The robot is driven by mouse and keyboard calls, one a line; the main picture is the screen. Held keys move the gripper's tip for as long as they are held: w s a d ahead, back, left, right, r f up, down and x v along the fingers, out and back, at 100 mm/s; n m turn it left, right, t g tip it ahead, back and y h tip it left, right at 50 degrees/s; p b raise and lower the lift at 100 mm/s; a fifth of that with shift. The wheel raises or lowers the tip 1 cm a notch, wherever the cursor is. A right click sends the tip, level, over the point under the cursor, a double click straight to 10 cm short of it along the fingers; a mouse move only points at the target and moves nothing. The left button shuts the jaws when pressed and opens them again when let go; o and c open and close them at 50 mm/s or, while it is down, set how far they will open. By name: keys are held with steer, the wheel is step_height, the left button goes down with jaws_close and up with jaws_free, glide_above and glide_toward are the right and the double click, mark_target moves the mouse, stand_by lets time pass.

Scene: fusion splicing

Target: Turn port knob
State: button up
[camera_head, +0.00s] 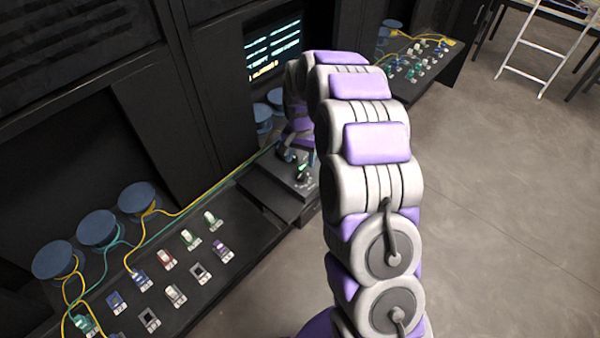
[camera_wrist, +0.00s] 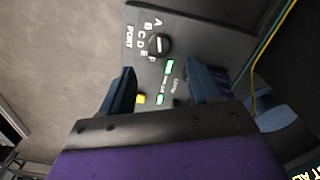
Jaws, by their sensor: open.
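The port knob (camera_wrist: 159,44) is a round black dial with a light pointer mark, on a grey panel (camera_wrist: 183,17) lettered PORT with letters A to F around it. It shows in the upper middle of the wrist view. My gripper (camera_wrist: 160,80) is open, with its two dark blue fingers apart and pointing toward the panel. The knob lies beyond the fingertips, between their lines, and nothing is between the fingers. In the head view my arm ends at the console (camera_head: 290,172), where the gripper partly shows and the knob is hard to make out.
Green lit indicators (camera_wrist: 170,67) and a yellow button (camera_wrist: 140,99) sit below the knob. Yellow and green cables (camera_wrist: 262,62) run at the right. In the head view, a bench (camera_head: 225,262) with several connectors and blue spools (camera_head: 97,228) stands left. A lit screen (camera_head: 273,48) is behind.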

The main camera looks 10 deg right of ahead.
mark_target(300, 174)
step_height(300, 174, down, 6)
steer(key=shift+f, duration=0.1)
steer(key=shift+a+f+b, duration=0.1)
steer(key=shift+f+b, duration=0.2)
steer(key=shift+f, duration=0.4)
steer(key=c, duration=1)
